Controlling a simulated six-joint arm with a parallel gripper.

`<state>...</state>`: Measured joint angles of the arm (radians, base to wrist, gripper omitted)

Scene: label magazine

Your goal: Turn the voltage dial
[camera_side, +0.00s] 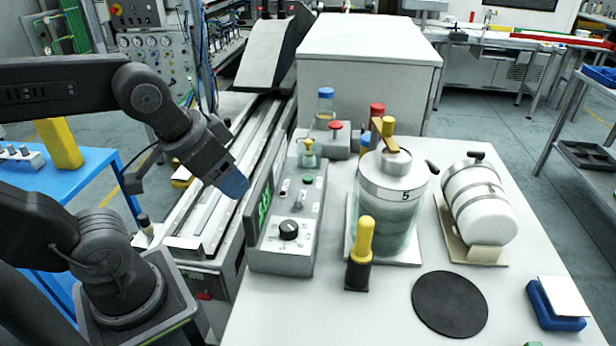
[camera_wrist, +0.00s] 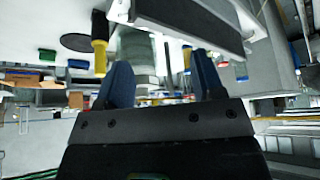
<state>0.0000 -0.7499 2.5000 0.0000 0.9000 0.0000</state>
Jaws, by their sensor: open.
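The voltage dial (camera_side: 289,229) is a black round knob on the sloped face of a grey control box (camera_side: 280,262) with a green lit display (camera_side: 264,207). My gripper (camera_side: 236,186) has blue fingertips and hangs in the air to the left of and above the box, apart from the dial. In the wrist view my gripper (camera_wrist: 160,85) shows two blue fingers spread apart with nothing held between them. A grey box edge crosses the top of the wrist view; the dial cannot be made out there.
A yellow-topped black handle (camera_side: 360,252) stands right of the box. A white cylinder (camera_side: 478,200) lies on a stand, and a black disc (camera_side: 449,304) lies flat in front. A metal rail (camera_side: 214,215) runs left of the box.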

